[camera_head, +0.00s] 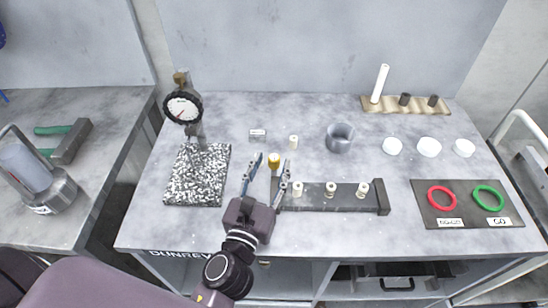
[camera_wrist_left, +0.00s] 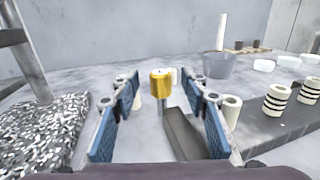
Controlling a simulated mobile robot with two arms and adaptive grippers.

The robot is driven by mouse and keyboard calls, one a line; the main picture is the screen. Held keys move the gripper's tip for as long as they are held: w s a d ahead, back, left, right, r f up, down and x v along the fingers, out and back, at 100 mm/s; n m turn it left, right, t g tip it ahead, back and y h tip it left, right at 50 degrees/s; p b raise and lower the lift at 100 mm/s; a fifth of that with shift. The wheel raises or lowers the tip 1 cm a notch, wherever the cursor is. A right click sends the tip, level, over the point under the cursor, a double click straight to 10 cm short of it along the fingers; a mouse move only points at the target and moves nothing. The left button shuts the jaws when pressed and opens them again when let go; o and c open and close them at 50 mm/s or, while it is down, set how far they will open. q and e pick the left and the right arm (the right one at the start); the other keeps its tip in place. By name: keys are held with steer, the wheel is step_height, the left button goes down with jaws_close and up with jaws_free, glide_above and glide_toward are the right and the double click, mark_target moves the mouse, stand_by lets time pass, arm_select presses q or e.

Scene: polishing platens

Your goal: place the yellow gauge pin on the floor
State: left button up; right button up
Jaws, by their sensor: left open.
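The yellow gauge pin (camera_head: 274,159) stands upright on the grey table, near the left end of a dark rail block. In the left wrist view the yellow pin (camera_wrist_left: 160,84) has a thick yellow head on a thin grey stem; its foot is hard to make out. My left gripper (camera_head: 269,170) is open, its two blue-padded fingers spread on either side of the pin's position. In the left wrist view the fingers (camera_wrist_left: 161,125) are apart with the pin centred between and beyond them, not gripped. My right gripper is not in view.
The dark rail block (camera_head: 345,202) with several pale pins is right of my left gripper. A speckled granite plate with a dial gauge stand (camera_head: 197,180) is left. A grey cup (camera_head: 340,138), white discs (camera_head: 428,147) and a ring mat (camera_head: 466,220) lie right. Floor is mostly hidden.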

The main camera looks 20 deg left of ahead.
arm_select(q)
steer(key=shift+w, duration=0.1)
jaws_close()
stand_by(0.3)
